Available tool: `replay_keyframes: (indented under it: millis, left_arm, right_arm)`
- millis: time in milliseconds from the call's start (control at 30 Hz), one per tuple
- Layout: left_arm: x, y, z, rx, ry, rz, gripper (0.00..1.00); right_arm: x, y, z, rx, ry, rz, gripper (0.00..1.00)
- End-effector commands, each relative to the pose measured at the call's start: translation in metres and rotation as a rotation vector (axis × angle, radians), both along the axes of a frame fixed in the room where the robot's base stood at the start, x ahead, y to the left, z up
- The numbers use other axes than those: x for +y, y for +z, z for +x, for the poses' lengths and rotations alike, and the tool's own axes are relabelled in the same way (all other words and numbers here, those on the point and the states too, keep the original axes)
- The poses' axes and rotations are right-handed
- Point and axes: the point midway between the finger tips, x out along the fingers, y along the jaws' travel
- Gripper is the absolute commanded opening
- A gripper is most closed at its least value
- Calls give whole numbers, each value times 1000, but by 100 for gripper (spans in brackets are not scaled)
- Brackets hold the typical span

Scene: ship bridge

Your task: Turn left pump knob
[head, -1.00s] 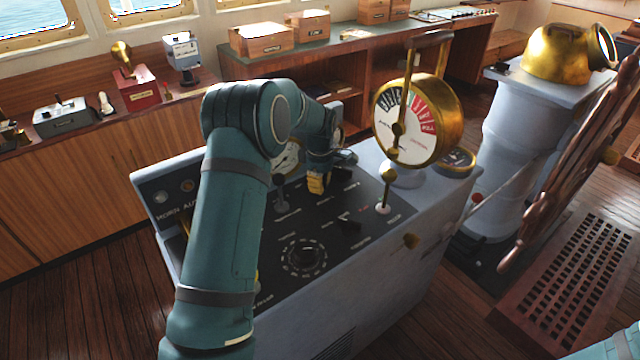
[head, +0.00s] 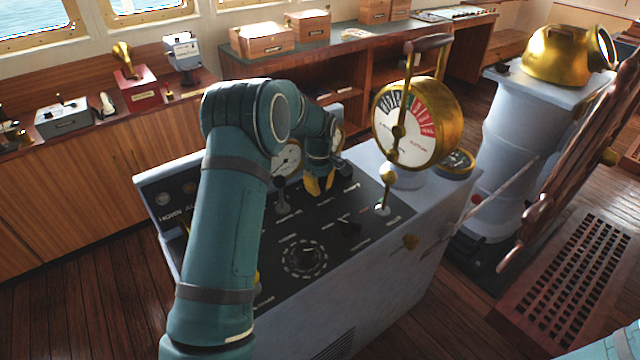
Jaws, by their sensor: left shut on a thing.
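My left gripper (head: 319,186) points down at the far part of the black panel on the grey console (head: 410,235). Its yellow fingertips are shut on a small knob, which the fingers and wrist almost wholly hide. I take this to be the left pump knob; the panel labels are too small to read. Another black knob (head: 349,229) stands nearer on the panel, clear of the gripper. My right gripper is out of view; only a bit of my right arm shows at the lower right corner.
A brass telegraph dial (head: 412,122) with a tall lever stands right of the gripper. A round dial knob (head: 305,257) and a small lever (head: 282,190) are on the panel. A wooden wheel (head: 585,150) stands at the right.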

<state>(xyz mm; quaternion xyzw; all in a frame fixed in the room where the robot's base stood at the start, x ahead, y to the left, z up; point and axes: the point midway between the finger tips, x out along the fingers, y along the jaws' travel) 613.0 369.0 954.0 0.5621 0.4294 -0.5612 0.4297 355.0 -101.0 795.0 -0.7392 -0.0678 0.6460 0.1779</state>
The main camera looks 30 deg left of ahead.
Motion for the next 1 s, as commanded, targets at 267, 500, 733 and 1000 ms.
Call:
replay_keyframes:
  millis: [267,500,733,1000]
  left_arm:
    - [1,-2,-5,5,-261,-2,0]
    - [2,-2,-7,5,-455,-2,0]
    - [3,-2,-8,4,-584,-3,0]
    - [4,-2,-9,5,-656,-3,0]
  right_arm:
    - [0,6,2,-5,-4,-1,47]
    - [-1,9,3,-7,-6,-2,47]
    - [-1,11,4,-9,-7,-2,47]
    - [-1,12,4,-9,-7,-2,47]
